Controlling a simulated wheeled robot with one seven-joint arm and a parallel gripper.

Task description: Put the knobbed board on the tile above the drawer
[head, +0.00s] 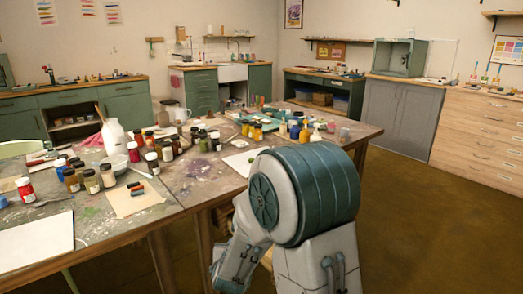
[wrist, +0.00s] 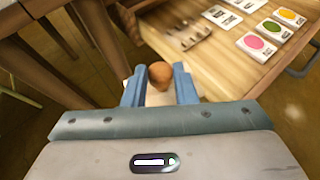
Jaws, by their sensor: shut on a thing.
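In the wrist view my gripper (wrist: 159,88) has its two blue fingers shut on the round brown knob (wrist: 160,74) of the knobbed board. A pale part of the board (wrist: 159,98) shows between the fingers below the knob; the rest is hidden by my gripper. The board is held near a wooden drawer or shelf surface (wrist: 222,74); I cannot tell whether it touches anything. White tiles with a pink oval (wrist: 258,46), a green oval (wrist: 272,28) and an orange oval (wrist: 290,17) lie on that wood to the right. In the head view my arm hides the gripper and drawer.
Two pale tiles with dark marks (wrist: 221,15) lie farther back, beside a slotted wooden piece (wrist: 186,33). A dark curved handle (wrist: 303,68) is at the right. In the head view the paint-stained table (head: 205,180) is crowded with jars (head: 90,181). Open floor (head: 430,235) lies to the right.

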